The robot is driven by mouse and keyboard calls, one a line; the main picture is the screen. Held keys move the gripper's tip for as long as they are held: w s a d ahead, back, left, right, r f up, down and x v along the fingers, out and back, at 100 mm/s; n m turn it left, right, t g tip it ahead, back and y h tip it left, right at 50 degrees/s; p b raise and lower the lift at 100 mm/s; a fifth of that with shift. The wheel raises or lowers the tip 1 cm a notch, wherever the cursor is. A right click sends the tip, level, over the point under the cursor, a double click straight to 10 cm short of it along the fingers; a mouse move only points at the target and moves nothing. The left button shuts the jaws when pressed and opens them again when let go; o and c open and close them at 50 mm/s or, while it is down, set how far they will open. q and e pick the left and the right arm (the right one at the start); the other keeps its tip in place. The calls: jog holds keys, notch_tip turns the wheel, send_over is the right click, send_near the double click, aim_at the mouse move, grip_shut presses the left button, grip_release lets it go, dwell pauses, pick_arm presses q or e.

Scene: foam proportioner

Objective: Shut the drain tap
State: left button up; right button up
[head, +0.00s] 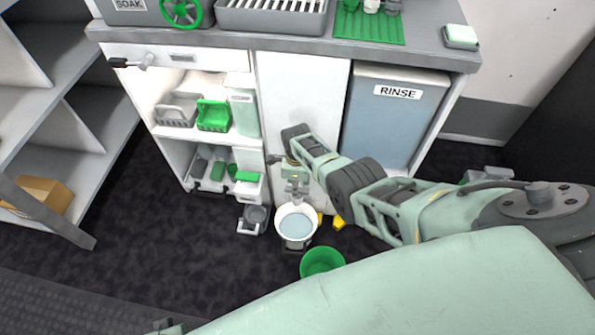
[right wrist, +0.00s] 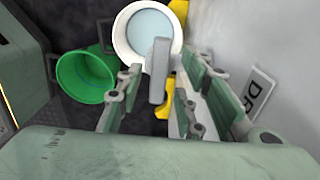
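The drain tap shows in the right wrist view as a grey upright lever (right wrist: 158,72), above a white bucket of water. In the head view the tap (head: 296,190) is small and partly hidden by my right gripper, low on the front of the cabinet. My right gripper (right wrist: 155,105) is open, with its fingers on either side of the lever and gaps visible between them. In the head view it (head: 291,178) points down at the tap. I cannot tell the lever's exact turn. My left gripper is not clearly in view.
The white bucket (head: 296,222) of water stands below the tap. A green bucket (head: 321,262) stands in front of it. A label starting "DR" (right wrist: 262,92) is on the panel. Shelves with green and grey baskets (head: 213,115) are left; the RINSE panel (head: 392,125) is right.

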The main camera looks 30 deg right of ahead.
notch_tip(320, 180, up, 11)
dwell(0.7)
jog(key=shift+s, duration=0.1)
